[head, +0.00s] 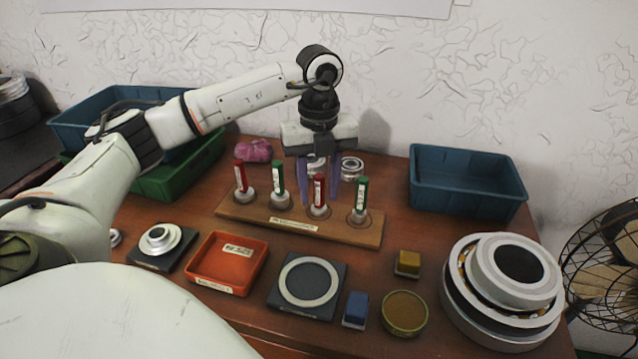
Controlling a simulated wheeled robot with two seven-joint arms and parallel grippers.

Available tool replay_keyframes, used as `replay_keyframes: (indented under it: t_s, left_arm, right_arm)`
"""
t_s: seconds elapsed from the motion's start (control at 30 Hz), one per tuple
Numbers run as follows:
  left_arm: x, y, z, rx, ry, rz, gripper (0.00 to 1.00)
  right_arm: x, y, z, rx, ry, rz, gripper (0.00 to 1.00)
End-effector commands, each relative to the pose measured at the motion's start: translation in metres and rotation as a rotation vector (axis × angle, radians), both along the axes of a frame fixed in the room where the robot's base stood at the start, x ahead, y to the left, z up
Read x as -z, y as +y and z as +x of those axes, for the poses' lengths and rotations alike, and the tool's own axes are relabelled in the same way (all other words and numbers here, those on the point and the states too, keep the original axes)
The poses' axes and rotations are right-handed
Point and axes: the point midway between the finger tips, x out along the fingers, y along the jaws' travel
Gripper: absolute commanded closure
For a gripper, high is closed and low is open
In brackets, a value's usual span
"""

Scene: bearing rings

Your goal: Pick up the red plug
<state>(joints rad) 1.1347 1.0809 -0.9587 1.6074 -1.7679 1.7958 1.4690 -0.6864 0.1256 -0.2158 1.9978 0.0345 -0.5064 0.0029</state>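A wooden rack (375,233) on the table holds several upright plugs in silver seats. One red plug (319,189) is third from the left; another red plug (240,176) is at the left end. A green plug (278,178) stands between them and a second green plug (361,192) stands at the right end. My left gripper (319,198) points down over the rack, its purple fingers apart on either side of the third plug. I cannot tell whether the plug is between them or slightly in front. My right gripper is not in view.
A blue bin (465,205) is at the back right; blue and green bins are at the back left. Along the front are an orange tray (228,290), a ring on a dark plate (342,285), small blocks, a round tin and a large bearing (470,330). A fan is at far right.

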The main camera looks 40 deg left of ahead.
Motion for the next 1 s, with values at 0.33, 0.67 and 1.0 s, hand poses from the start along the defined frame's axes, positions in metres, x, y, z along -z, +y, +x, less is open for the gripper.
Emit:
replay_keyframes:
  t_s: [0.33,0.67,1.0]
  left_arm:
    - [-0.001,0.000,0.000,0.000,-0.001,0.000,1.00]
    - [-0.016,0.000,0.001,-0.001,-0.005,-0.001,1.00]
    - [-0.082,0.000,0.001,0.000,-0.005,-0.001,1.00]
  right_arm:
    - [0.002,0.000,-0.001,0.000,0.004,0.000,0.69]
    - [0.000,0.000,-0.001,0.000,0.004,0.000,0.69]
    - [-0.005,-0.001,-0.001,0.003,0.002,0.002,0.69]
